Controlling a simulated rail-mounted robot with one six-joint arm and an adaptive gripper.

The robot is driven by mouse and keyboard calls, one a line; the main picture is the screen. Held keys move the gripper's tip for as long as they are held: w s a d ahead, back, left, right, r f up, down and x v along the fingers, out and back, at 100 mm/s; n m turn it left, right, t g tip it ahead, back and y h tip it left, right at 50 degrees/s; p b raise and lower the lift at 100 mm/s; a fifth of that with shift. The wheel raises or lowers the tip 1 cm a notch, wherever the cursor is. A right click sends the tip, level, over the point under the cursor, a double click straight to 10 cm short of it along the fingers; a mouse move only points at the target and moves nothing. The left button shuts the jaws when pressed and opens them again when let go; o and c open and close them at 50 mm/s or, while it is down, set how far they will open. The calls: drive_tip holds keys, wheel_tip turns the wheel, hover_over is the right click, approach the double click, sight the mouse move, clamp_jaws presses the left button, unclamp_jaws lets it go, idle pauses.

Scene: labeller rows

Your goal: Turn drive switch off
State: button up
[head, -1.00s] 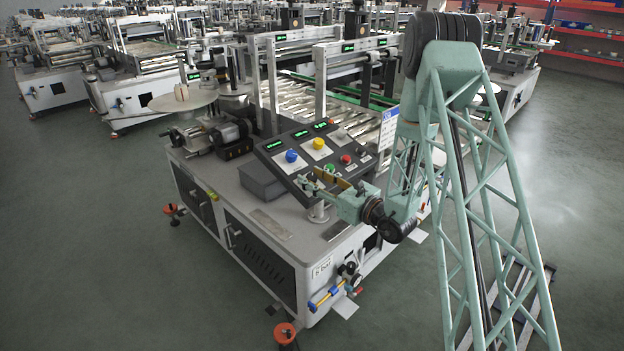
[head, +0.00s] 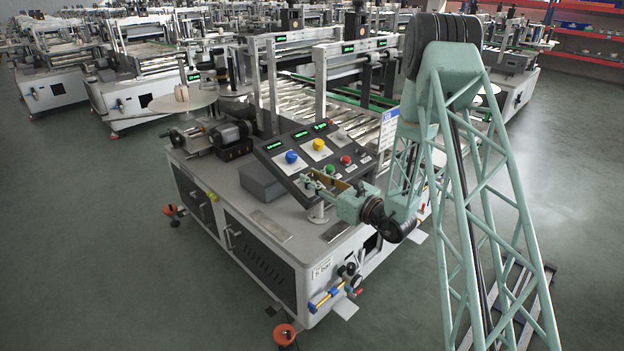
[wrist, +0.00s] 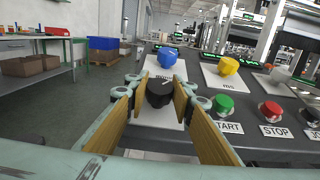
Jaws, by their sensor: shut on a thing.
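The drive switch is a black rotary knob (wrist: 160,92) with a pale pointer mark on a white plate, in the middle of the wrist view; the lettering behind it is partly hidden. My gripper (head: 316,184) is at the lower left of the sloped control panel (head: 283,165) in the head view. In the wrist view its two wood-coloured fingers stand on either side of the black knob and are shut on it. In the head view the knob is hidden by the gripper.
A blue knob (wrist: 167,57) and yellow knob (wrist: 229,65) sit farther up the panel. A green START button (wrist: 222,104) and red STOP button (wrist: 271,111) are close right of my fingers. Roller conveyor and posts stand behind the panel.

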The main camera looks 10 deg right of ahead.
drive_tip(key=shift+n+g+y, duration=0.5)
drive_tip(key=shift+n+y, duration=0.3)
drive_tip(key=shift+n, duration=0.1)
drive_tip(key=shift+n+g+y, duration=1.6)
drive_tip(key=shift+n+g, duration=0.5)
drive_tip(key=shift+n, duration=0.2)
drive_tip(key=n+g, duration=0.2)
drive_tip(key=g, duration=0.1)
drive_tip(key=n+g+y+p, duration=0.1)
drive_tip(key=n+g, duration=0.2)
drive_tip(key=shift+n+y, duration=0.3)
drive_tip(key=shift+n+g+h+p, duration=0.55)
drive_tip(key=shift+n+g, duration=1.15)
drive_tip(key=shift+g, duration=0.25)
drive_tip(key=shift+n+g+h+p, duration=0.45)
drive_tip(key=shift+n+g+p, duration=0.1)
drive_tip(key=shift+n+g, duration=1.3)
drive_tip(key=shift+g, duration=0.5)
drive_tip(key=o, duration=0.9)
drive_tip(key=shift+d, duration=0.1)
